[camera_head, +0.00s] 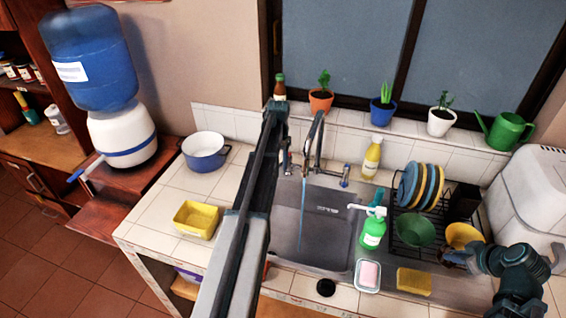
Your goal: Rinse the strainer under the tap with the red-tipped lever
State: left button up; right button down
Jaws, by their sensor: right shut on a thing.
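My right gripper (456,258) is shut on the lower edge of a round yellow bowl-shaped thing (464,236) at the right end of the dish rack. I cannot make out holes in it, so I cannot tell if it is the strainer. A green bowl (414,230) sits in the rack beside it. The tap (317,132) stands behind the sink (328,232), and a thin blue stream of water falls from it. A lever (344,176) with a blue tip shows at its right. No red tip is clear.
The dark dish rack (402,220) holds several plates. A green soap bottle (373,230), soap dish (368,289) and yellow sponge (413,281) crowd the sink's right side. A yellow tub (196,219) and blue pot (205,156) stand on the left counter, with free tiles between.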

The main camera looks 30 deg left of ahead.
pick_arm(q)
notch_tip(320, 180, up, 12)
jog(key=p, duration=1.2)
pick_arm(e)
notch_tip(320, 180, up, 12)
